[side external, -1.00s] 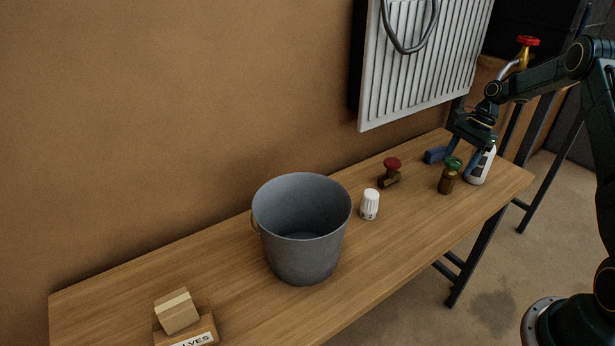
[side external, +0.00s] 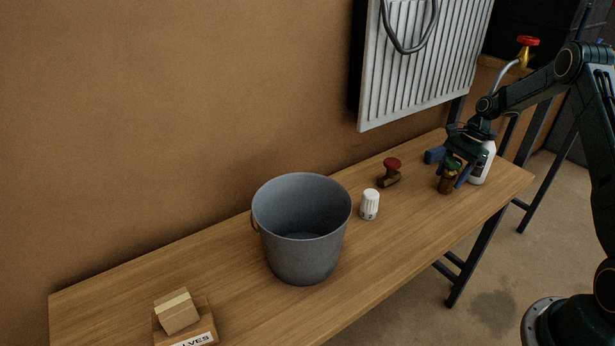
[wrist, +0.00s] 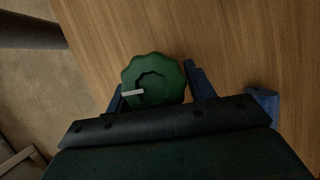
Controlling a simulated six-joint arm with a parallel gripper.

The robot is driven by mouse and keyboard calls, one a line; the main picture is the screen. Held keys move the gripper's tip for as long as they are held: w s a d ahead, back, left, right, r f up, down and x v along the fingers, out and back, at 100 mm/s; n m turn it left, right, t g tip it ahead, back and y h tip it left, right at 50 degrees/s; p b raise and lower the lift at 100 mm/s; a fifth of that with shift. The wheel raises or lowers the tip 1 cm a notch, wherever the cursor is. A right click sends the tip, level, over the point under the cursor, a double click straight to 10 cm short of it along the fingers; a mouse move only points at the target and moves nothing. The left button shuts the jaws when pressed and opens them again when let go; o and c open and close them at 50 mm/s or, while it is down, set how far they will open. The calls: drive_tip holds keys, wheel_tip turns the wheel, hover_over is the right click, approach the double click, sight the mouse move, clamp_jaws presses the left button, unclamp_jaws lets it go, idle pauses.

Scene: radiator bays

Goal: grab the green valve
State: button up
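The green valve (side external: 452,163) has a scalloped green knob on a brown body and stands upright near the right end of the workbench. My gripper (side external: 452,176) is lowered over it, with one blue finger on either side. In the wrist view the green valve (wrist: 153,80) shows from above, its round knob with a pale pointer mark. It lies between the two blue fingers of my gripper (wrist: 156,85), which are apart and look open. Its lower body is hidden there, and I cannot tell whether a finger touches it.
A white bottle (side external: 482,165) stands close on the right and a blue object (side external: 434,155) lies behind. A red-knobbed valve (side external: 391,172), white thermostat head (side external: 370,205) and grey bucket (side external: 301,262) stand to the left. Cardboard boxes (side external: 177,311) are at the near left of the workbench (side external: 110,298).

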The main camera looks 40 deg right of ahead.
clamp_jaws()
drive_tip(key=shift+r, duration=0.2)
drive_tip(key=shift+r, duration=4.9)
